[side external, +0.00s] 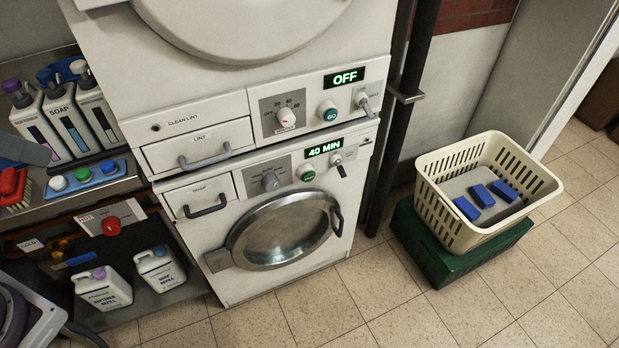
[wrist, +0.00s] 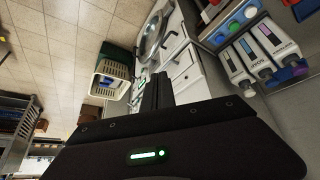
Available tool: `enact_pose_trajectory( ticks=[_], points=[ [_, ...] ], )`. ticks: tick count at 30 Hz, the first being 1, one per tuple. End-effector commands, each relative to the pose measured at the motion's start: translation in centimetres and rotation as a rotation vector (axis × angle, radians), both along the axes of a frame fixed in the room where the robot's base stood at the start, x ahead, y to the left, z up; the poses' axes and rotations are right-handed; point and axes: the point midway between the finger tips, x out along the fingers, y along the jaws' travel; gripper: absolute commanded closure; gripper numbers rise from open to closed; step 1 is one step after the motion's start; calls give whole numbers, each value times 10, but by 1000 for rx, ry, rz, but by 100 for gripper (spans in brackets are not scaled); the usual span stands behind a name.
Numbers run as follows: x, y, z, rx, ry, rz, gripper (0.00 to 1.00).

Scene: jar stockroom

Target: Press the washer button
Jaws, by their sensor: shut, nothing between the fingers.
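The white washer (side external: 232,268) is the lower of two stacked machines in the side view. Its round glass door is shut. Its green button (side external: 307,173) sits on the panel, below a lit display (side external: 324,148) reading 40 MIN, with a grey dial to its left and a small lever to its right. The washer also shows in the wrist view (wrist: 183,66), sideways. My gripper (wrist: 158,76) is shut and empty in the wrist view, its dark fingers pointing toward the machines. I cannot make out my gripper in the side view.
Above is a dryer (side external: 205,98) with a green GO button (side external: 328,110) and display reading OFF. A cream basket (side external: 450,212) with blue blocks stands on a green crate (side external: 433,258) at right. Shelves with bottles (side external: 62,118) stand left. Floor before the washer is clear.

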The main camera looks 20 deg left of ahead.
Motion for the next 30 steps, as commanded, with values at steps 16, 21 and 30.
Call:
enact_pose_trajectory(
  ticks=[16, 21, 30],
  points=[
    [237, -122, 7, -286, -191, 33, 100],
    [300, -168, -28, -353, -247, 84, 100],
    [374, -241, -134, -418, -357, 197, 100]
  ],
)
